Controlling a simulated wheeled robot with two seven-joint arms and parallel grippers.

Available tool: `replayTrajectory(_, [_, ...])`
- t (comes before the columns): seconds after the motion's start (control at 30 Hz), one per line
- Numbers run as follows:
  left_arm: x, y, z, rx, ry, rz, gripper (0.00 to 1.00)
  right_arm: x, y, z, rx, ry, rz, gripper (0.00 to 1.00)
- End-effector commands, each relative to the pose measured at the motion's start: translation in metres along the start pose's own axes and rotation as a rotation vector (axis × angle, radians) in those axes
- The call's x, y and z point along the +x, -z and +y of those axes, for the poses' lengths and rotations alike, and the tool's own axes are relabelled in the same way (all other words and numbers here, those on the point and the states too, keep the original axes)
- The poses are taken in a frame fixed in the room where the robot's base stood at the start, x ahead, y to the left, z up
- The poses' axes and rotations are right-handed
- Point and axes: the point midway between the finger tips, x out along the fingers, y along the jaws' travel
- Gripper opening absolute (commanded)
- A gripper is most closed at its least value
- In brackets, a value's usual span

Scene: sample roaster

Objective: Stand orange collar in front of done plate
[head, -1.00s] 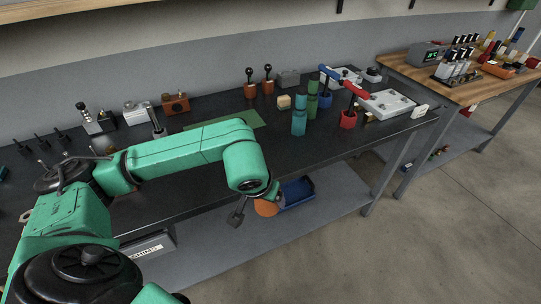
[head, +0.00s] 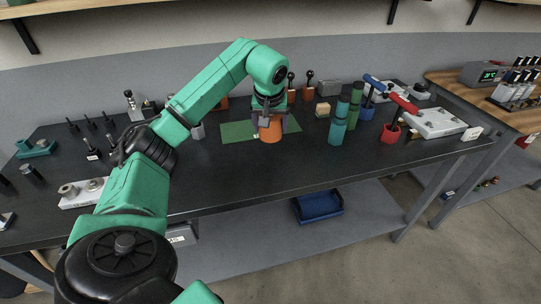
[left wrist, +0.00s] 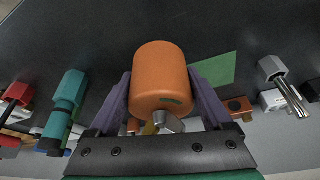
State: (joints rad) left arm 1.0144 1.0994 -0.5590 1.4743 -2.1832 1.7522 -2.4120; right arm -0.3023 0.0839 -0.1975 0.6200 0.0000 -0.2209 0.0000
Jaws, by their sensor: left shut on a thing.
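The orange collar (head: 270,132) is a short orange cylinder at the front edge of the green mat. It also fills the middle of the left wrist view (left wrist: 162,78). My left gripper (head: 270,117) points down and is shut on the collar, with a finger on each side of it. I cannot tell whether the collar's base touches the bench. A pale plate (head: 436,123) with a small white sign (head: 471,134) lies at the bench's right end. The sign is too small to read, so I cannot tell whether this is the done plate. My right gripper is not in view.
A teal cylinder (head: 338,131) and a green cylinder (head: 354,105) stand right of the collar. The black bench top (head: 250,175) is clear in front of the collar. A blue tray (head: 318,206) sits on the lower shelf.

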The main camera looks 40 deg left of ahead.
Motion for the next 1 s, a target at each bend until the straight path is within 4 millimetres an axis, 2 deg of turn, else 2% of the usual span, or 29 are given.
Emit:
replayTrajectory(0.03, [0.016, -0.007, -0.001, 0.001, 0.004, -0.003, 0.00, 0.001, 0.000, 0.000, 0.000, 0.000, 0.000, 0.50])
replayTrajectory(0.1, [0.033, -0.014, -0.001, 0.001, 0.003, -0.002, 0.00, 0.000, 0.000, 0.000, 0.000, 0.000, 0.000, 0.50])
replayTrajectory(0.43, [0.086, -0.036, 0.000, 0.000, 0.000, 0.000, 0.00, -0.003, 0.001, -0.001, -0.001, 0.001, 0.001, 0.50])
replayTrajectory(0.77, [0.093, -0.038, 0.000, -0.001, -0.002, 0.004, 0.00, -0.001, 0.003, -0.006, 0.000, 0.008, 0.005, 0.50])
replayTrajectory(0.8, [0.093, -0.038, 0.000, 0.000, -0.001, 0.002, 0.91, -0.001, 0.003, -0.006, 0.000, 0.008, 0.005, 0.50])
replayTrajectory(0.83, [0.093, -0.038, 0.000, 0.000, -0.001, 0.002, 1.00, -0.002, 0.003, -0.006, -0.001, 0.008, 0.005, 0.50])
replayTrajectory(1.0, [0.093, -0.038, 0.000, 0.000, -0.001, 0.001, 1.00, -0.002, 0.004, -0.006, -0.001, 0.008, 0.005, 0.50])
